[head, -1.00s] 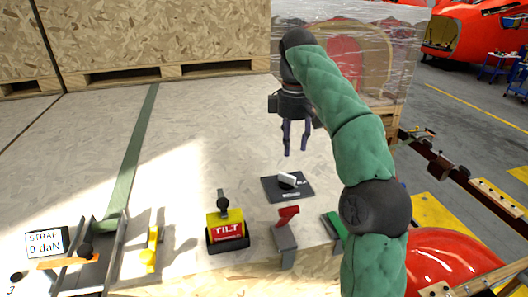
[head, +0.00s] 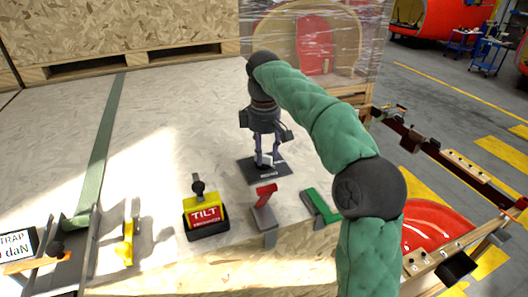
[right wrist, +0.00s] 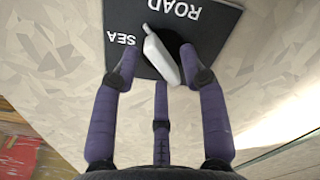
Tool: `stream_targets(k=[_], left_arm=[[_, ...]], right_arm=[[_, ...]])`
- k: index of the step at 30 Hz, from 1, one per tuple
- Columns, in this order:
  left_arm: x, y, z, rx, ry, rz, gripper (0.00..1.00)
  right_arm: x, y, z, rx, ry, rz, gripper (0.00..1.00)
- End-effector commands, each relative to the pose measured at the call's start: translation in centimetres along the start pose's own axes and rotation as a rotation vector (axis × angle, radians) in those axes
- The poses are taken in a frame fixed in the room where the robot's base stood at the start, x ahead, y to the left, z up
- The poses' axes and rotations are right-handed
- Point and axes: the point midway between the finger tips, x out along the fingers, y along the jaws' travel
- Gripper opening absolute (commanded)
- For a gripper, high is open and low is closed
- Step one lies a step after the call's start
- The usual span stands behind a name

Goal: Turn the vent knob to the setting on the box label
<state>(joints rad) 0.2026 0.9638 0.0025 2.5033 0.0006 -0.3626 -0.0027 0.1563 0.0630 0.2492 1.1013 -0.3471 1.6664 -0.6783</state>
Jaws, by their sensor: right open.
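The vent knob is a white bar (right wrist: 160,55) on a dark plate (right wrist: 205,22) marked ROAD and SEA in the right wrist view. The bar slants between the plate's top and its lower right. In the head view, the plate (head: 250,172) lies on the pale wooden top and the fingers partly hide the white knob (head: 268,161). My right gripper (head: 265,163) is open just above the knob. In the right wrist view its purple fingers (right wrist: 160,66) are spread around the bar; contact cannot be told. No box label with a setting is readable. My left gripper is out of view.
A yellow and red TILT indicator (head: 205,217), a red-handled bracket (head: 265,207) and a green-handled piece (head: 320,205) stand near the front edge. A strap gauge (head: 17,245) is at the left. A film-wrapped crate (head: 318,45) stands behind. The top's middle is clear.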

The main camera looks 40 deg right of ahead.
Motion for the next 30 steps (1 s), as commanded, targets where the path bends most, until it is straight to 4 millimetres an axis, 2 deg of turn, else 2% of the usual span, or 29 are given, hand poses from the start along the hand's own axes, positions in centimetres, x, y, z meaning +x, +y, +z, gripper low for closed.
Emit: stream_targets(k=[10,12,15,23,30], left_arm=[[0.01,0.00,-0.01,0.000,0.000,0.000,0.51],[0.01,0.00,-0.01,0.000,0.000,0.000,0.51],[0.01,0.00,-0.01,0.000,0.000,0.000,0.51],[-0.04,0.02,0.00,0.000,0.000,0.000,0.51],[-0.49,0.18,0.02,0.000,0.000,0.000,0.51]], right_arm=[[0.33,0.00,0.01,0.000,0.001,0.000,0.44],[0.33,0.00,0.01,0.000,0.001,0.000,0.24],[0.32,0.00,0.01,0.000,0.001,0.000,0.00],[0.30,-0.01,0.01,0.006,0.001,0.000,0.00],[0.22,-0.01,0.07,0.082,-0.001,-0.001,0.00]])
